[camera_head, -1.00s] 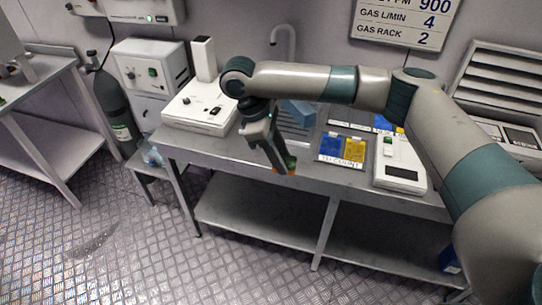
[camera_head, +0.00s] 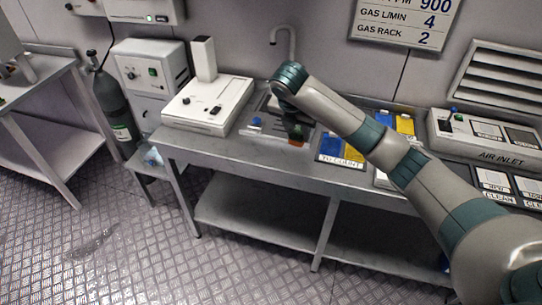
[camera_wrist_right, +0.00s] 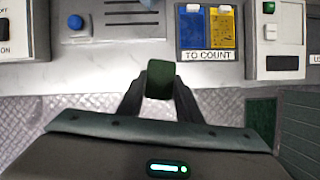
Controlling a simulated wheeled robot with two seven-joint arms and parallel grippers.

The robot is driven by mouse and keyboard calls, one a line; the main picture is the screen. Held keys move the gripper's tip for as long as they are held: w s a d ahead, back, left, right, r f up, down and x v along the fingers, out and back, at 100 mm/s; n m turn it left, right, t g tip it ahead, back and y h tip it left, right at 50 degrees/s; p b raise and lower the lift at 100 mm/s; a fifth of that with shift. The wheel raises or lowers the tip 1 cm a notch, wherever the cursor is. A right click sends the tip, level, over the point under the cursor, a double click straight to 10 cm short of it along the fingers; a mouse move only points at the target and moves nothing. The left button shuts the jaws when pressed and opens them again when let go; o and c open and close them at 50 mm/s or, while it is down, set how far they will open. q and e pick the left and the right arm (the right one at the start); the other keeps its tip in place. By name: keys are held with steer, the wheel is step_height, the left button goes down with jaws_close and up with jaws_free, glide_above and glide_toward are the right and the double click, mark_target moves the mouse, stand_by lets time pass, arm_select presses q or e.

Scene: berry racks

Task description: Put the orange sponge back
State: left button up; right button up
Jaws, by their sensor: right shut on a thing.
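The orange sponge (camera_head: 296,143) shows as a small orange patch at the tip of my right gripper (camera_head: 295,134), near the front part of the steel bench. In the right wrist view, a dark green block face (camera_wrist_right: 159,79) sits between the two fingers of the right gripper (camera_wrist_right: 159,92); it looks like the sponge's other side. The gripper is shut on it and points down over the bench. Whether the sponge touches the bench top, I cannot tell. My left gripper is not in view.
The steel bench (camera_head: 250,152) carries a white device (camera_head: 207,105) at left. A blue button (camera_head: 256,121) on a plate is left of the gripper. A "TO COUNT" tray (camera_head: 340,160) with blue and yellow cards lies right of it. Further devices stand at right.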

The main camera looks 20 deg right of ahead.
steer(key=shift+w+d+f+n+y, duration=0.15)
steer(key=shift+d+f+n, duration=0.15)
steer(key=shift+d+n, duration=0.35)
steer(key=shift+d+f+n+y, duration=0.15)
steer(key=shift+d+f+n, duration=0.2)
steer(key=shift+d, duration=0.45)
steer(key=w+a+f+p, duration=0.1)
steer(key=w+a+f, duration=0.1)
steer(key=a, duration=0.1)
steer(key=w+a+f, duration=0.2)
steer(key=w+a, duration=0.1)
steer(key=w+a+f+p, duration=0.1)
steer(key=w+a+f, duration=0.1)
steer(key=a+f, duration=0.1)
steer(key=shift+w+a+p, duration=0.1)
steer(key=shift+w+p, duration=0.05)
steer(key=shift+p, duration=0.2)
step_height(320, 180, down, 3)
steer(key=shift+f+p, duration=0.15)
steer(key=shift+p, duration=0.5)
steer(key=shift+f, duration=0.35)
